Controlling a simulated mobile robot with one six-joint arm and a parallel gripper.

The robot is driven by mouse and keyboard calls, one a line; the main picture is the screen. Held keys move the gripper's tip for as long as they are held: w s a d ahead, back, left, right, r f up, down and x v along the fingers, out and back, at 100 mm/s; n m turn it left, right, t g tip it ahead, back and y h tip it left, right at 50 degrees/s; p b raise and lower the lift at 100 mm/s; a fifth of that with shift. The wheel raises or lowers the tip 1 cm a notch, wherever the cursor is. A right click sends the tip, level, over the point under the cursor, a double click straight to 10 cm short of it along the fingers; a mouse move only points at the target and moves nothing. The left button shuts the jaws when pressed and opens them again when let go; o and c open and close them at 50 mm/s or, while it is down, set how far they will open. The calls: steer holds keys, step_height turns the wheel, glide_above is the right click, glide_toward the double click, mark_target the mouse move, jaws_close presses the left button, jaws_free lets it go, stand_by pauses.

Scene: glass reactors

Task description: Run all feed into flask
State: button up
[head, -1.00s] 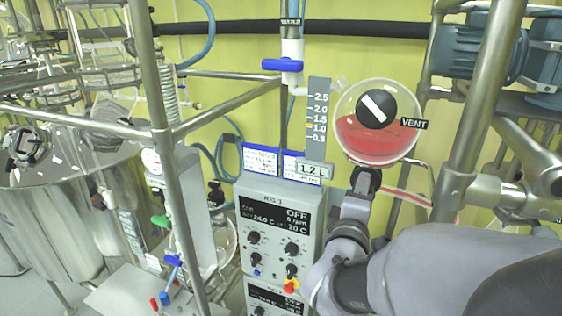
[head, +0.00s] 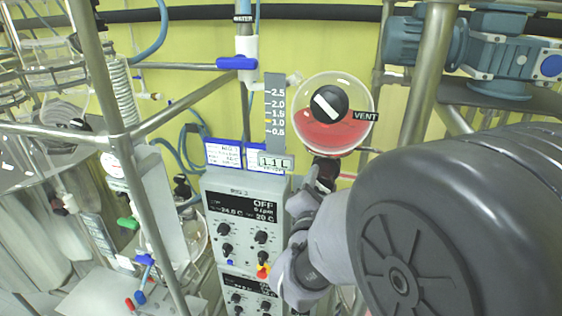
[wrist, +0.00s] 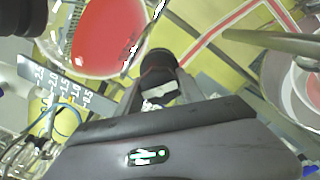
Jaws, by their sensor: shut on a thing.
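A round glass feed vessel (head: 354,98) holds red liquid in its lower part. A black vent knob with a white bar (head: 330,103) is on its front, beside the VENT label (head: 366,116). The readout (head: 272,162) under the scale (head: 275,105) shows 1.1 L. My gripper (head: 325,172) is just below the vessel. In the wrist view my gripper (wrist: 160,75) is shut on a dark valve handle under the vessel (wrist: 105,35); its exact turn is hard to see. A round glass vessel with pinkish contents (wrist: 308,85), possibly the flask, is cut off at the right.
A control box (head: 245,215) reading OFF stands left of my arm. A blue-handled valve (head: 237,63) is above it. Steel frame poles (head: 432,70) stand close on the right, with blue motors (head: 510,50) behind. A red-and-white tube (wrist: 225,27) crosses the wrist view.

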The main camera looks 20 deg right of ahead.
steer(key=shift+n, duration=0.5)
steer(key=o, duration=1.4)
